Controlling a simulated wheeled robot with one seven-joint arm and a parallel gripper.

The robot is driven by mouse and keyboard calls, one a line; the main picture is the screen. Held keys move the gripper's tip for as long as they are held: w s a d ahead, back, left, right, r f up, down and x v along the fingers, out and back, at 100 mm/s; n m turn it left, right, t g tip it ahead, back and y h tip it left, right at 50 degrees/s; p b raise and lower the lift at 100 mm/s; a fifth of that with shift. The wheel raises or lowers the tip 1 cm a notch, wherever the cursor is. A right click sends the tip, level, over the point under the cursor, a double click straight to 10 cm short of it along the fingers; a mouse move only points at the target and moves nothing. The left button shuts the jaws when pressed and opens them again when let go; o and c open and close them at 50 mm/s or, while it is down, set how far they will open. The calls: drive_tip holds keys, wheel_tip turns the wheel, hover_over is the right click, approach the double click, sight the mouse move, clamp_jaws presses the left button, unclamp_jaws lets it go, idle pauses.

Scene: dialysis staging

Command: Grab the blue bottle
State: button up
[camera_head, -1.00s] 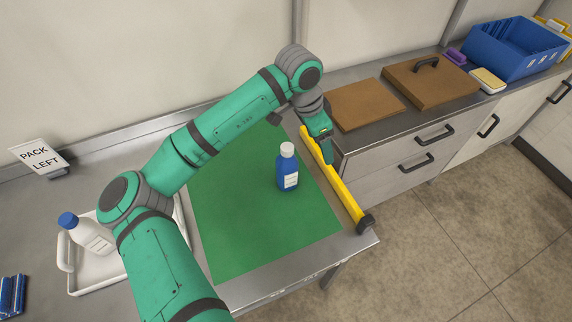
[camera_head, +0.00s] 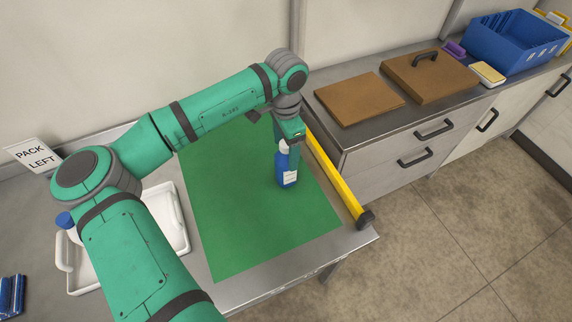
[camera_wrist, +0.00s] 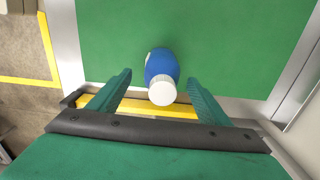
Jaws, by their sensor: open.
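The blue bottle (camera_head: 287,178) has a white cap and a white label and stands upright on the green mat (camera_head: 235,225). In the head view my gripper partly covers its upper part. In the wrist view the bottle (camera_wrist: 161,72) shows blue with its white cap toward the camera, between the lines of my two fingers and just beyond their tips. My gripper (camera_wrist: 158,78) is open and empty, and no finger clearly touches the bottle. In the head view my gripper (camera_head: 285,150) is right at the bottle.
A yellow rail (camera_head: 335,180) with a dark end runs along the mat's right side. A white tray (camera_head: 178,225) with a blue-capped white bottle (camera_head: 64,220), mostly hidden by my arm, is at left. A "PACK LEFT" sign (camera_head: 35,155) stands behind. The front of the mat is clear.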

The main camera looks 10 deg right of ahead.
drive_tip(key=shift+w+d+f, duration=0.1)
drive_tip(key=shift+f, duration=1.05)
drive_tip(key=shift+w+f, duration=0.1)
drive_tip(key=shift+f, duration=1)
drive_tip(key=shift+r, duration=0.1)
drive_tip(key=c, duration=1.6)
